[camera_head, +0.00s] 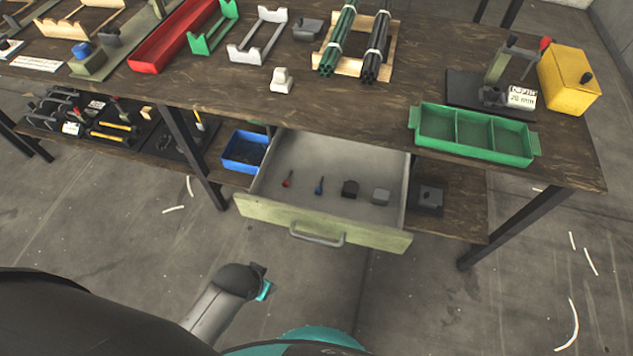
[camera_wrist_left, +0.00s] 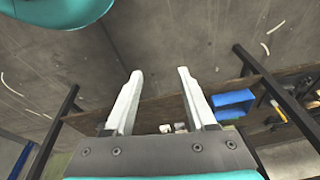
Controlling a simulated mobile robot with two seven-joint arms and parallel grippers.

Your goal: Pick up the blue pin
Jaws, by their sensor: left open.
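The blue pin (camera_head: 319,185) stands in the open drawer (camera_head: 324,225) under the bench in the head view. A red pin (camera_head: 287,180) is to its left; a dark block (camera_head: 350,188) and a grey block (camera_head: 380,196) are to its right. My left gripper (camera_wrist_left: 160,73) is open and empty in the left wrist view, with its two pale fingers apart. In the head view my left arm is at the bottom, in front of the drawer and apart from it; its fingers cannot be made out. I cannot make out the blue pin in the wrist view. My right gripper is not seen.
A blue bin (camera_head: 244,152) sits left of the drawer; it also shows in the wrist view (camera_wrist_left: 232,103). A grey box (camera_head: 428,198) is on the shelf at right. A green tray (camera_head: 473,137) stands on the bench above. Bench legs flank the drawer; the floor before it is clear.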

